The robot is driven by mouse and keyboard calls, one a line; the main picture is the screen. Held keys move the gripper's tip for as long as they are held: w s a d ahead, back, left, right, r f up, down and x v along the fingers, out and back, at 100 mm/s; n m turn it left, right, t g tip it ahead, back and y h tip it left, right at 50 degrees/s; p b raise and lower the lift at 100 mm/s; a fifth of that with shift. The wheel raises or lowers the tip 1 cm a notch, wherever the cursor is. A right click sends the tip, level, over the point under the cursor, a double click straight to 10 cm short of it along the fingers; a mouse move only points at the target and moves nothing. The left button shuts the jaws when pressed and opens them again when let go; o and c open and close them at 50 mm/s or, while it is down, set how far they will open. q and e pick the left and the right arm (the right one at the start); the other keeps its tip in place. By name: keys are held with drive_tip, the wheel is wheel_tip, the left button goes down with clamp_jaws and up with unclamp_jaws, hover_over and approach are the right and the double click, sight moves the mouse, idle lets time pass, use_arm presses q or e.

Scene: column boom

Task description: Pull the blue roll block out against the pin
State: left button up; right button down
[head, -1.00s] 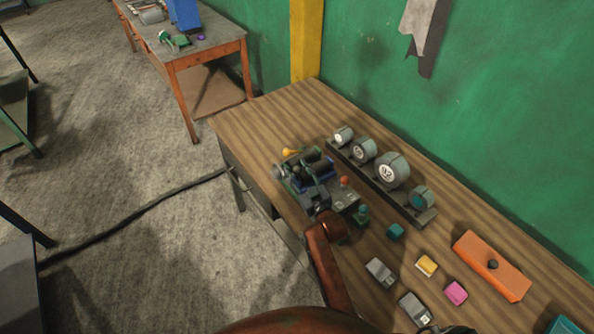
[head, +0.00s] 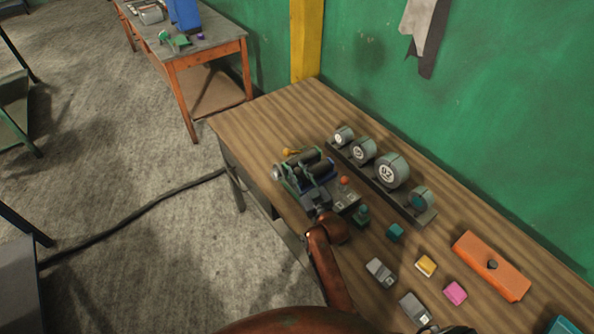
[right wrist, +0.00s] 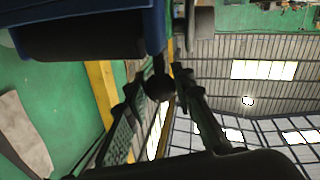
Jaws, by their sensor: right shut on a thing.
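The blue roll block (head: 331,172) sits in the machine on the wooden bench in the head view, mostly hidden by its dark rollers and my gripper. In the right wrist view the blue block (right wrist: 90,14) is at the top left, with a thick dark roller (right wrist: 80,40) on it. My right gripper (head: 306,181) is at the near side of the machine. In the right wrist view its fingers (right wrist: 158,92) close on a dark round knob (right wrist: 160,87) on a short stem beside the block. I cannot make out the pin. My left gripper is out of view.
A rack with several grey rolls (head: 394,172) stands behind the machine. Small coloured blocks and an orange box (head: 491,266) lie further right. The bench's far left end is clear.

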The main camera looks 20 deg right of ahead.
drive_tip(key=s+p, duration=0.1)
drive_tip(key=s+d, duration=0.1)
drive_tip(key=s+p, duration=0.1)
drive_tip(key=s, duration=0.1)
drive_tip(key=shift+d+r+p, duration=0.1)
drive_tip(key=shift+d+p, duration=0.15)
drive_tip(key=shift+p, duration=0.05)
drive_tip(key=shift+s+d, duration=0.1)
drive_tip(key=shift+s, duration=0.25)
drive_tip(key=c, duration=1.6)
unclamp_jaws()
